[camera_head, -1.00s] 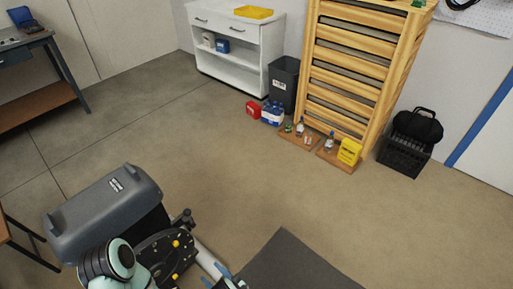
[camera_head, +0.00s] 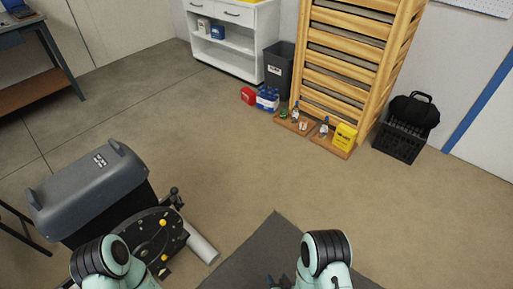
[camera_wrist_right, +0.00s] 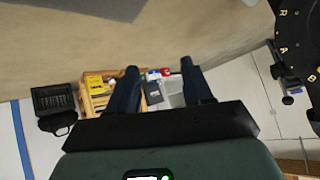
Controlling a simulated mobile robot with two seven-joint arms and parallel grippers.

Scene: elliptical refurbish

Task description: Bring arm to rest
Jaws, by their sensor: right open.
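My right arm (camera_head: 325,256) comes in at the bottom of the head view, over the dark grey mat. Only the tips of my right gripper (camera_head: 279,283) show at the bottom edge there. In the right wrist view, my right gripper (camera_wrist_right: 163,85) has its two dark fingers apart with nothing held between them. My left arm (camera_head: 104,262) shows at the lower left in the head view, beside a grey bin. Its gripper is out of view.
The grey lidded bin (camera_head: 90,185) and a black round device with yellow knobs (camera_head: 152,240) stand at the lower left. The dark mat (camera_head: 262,250) lies in front. A wooden slatted rack (camera_head: 350,70), white cabinet (camera_head: 238,45) and black crate (camera_head: 400,141) stand behind. The middle floor is clear.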

